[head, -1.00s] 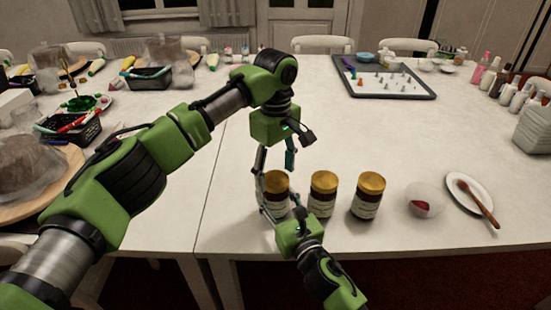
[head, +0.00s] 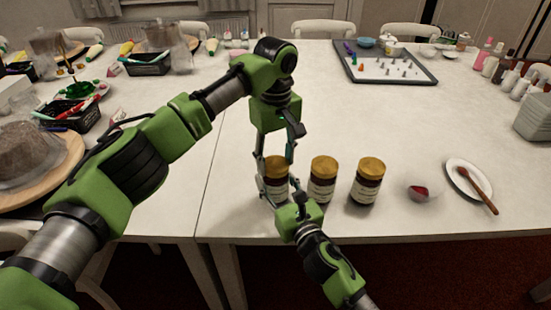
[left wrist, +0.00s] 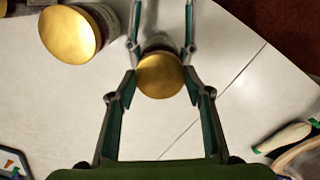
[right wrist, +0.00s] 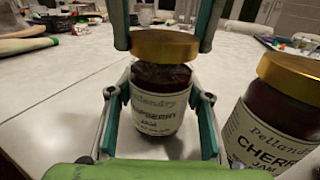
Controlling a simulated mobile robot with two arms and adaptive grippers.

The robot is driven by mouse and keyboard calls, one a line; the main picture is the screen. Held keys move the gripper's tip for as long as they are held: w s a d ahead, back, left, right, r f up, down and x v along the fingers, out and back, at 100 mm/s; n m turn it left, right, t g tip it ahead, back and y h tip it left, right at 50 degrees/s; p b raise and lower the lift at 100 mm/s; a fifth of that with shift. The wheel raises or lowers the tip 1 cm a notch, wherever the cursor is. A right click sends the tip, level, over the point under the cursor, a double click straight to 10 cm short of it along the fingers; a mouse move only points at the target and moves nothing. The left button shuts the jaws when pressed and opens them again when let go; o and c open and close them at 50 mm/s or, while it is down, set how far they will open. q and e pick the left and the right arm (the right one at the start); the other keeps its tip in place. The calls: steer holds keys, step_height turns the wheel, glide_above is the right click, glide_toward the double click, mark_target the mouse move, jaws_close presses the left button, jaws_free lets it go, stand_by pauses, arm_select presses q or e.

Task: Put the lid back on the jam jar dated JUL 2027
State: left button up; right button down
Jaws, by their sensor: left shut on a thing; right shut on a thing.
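Three jam jars with gold lids stand in a row near the table's front edge. The leftmost jar's label in the right wrist view (right wrist: 160,108) ends in "SPBERRY JAM"; its date is too small to read. My right gripper (right wrist: 160,115) is shut around this jar's body. Its gold lid (right wrist: 165,46) sits at the jar's top, and my left gripper (left wrist: 160,78) is shut on that lid from above. The middle jar (head: 323,185) and right jar (head: 366,185) have their lids on. The jar beside the held one reads "CHERR... JAM" (right wrist: 275,125).
A small bowl with red jam (head: 422,190) and a plate with a wooden spoon (head: 462,166) lie to the right. A dark tray (head: 386,76) with small pieces lies further back. The middle of the table is clear.

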arm_select(q)
steer(key=m, duration=1.4)
steer(key=shift+f, duration=0.1)
steer(key=m, duration=1.2)
steer(key=o, duration=1.3)
step_height(320, 180, up, 12)
